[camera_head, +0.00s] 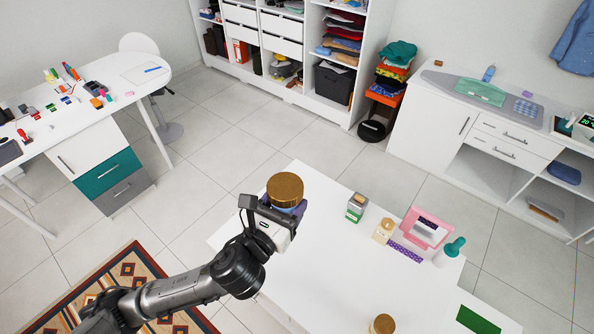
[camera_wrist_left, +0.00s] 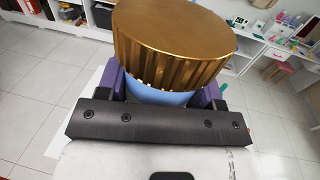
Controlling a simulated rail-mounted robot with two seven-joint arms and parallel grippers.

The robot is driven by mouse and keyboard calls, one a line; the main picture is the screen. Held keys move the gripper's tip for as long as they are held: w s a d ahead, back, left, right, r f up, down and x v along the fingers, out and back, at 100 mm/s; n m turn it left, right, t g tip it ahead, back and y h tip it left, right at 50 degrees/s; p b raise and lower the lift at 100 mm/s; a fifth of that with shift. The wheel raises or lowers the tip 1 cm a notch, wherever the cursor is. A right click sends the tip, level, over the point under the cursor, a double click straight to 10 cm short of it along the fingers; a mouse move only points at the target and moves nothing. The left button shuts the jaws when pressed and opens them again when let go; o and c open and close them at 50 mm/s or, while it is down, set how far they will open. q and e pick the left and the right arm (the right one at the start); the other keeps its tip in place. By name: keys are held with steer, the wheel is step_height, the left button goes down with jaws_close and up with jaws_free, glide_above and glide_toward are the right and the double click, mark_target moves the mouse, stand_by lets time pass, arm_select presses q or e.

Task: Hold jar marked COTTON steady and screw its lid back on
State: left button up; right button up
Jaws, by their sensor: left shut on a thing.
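A light blue jar (camera_wrist_left: 165,96) with a broad ribbed gold lid (camera_head: 285,187) is in my left gripper (camera_head: 280,210), above the far left corner of the white table (camera_head: 325,265). The lid (camera_wrist_left: 172,45) covers the jar's top in the left wrist view; whether it is threaded on tight I cannot tell. The purple fingers are shut on the jar's body just below the lid. No marking shows on the jar, so I cannot read COTTON. My right gripper is out of view.
On the table stand a small green box (camera_head: 356,208), a cream jar (camera_head: 383,231), a pink-framed stand (camera_head: 427,228) and a teal-topped item (camera_head: 453,247). Another gold lid (camera_head: 383,324) shows at the bottom edge. The table's middle is clear.

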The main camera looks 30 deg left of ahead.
arm_select(q)
steer(key=d+f+m+g+h, duration=0.4)
steer(key=d+f+m+h, duration=0.3)
steer(key=d+f+h, duration=0.3)
steer(key=s+d+h, duration=0.1)
steer(key=d, duration=0.2)
steer(key=shift+d+m, duration=0.3)
steer(key=shift+d, duration=0.1)
steer(key=shift+f, duration=0.1)
